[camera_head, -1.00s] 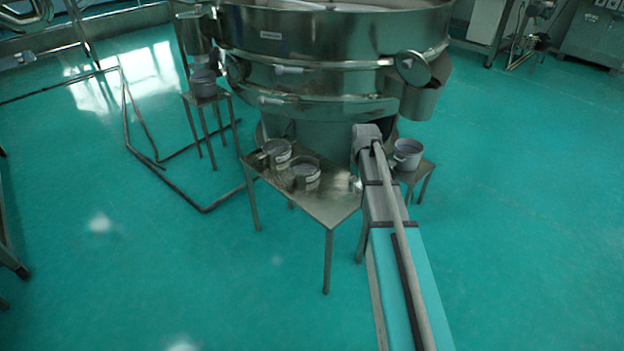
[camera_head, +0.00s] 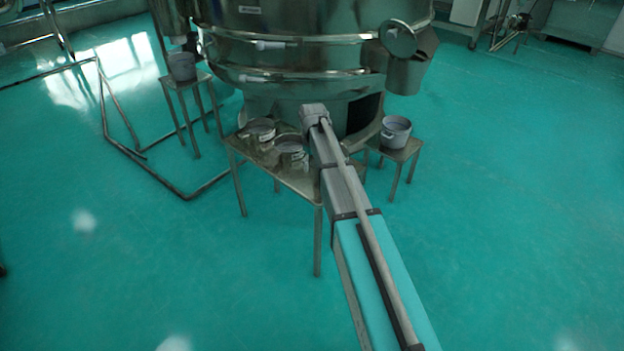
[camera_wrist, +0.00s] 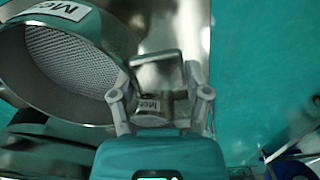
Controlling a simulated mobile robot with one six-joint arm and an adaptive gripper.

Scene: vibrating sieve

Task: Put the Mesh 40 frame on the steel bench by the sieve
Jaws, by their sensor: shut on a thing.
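In the head view the steel bench (camera_head: 300,184) stands before the sieve (camera_head: 300,55). Two labelled round frames, one at the back (camera_head: 258,130) and one nearer (camera_head: 290,153), sit on its left part. My arm hides the gripper there.
A small stool with a grey pot (camera_head: 396,132) stands right of the bench. Another stool with a grey container (camera_head: 182,67) is at the left. A floor rail frame (camera_head: 150,168) lies left of the bench. The green floor in front and to the right is clear.

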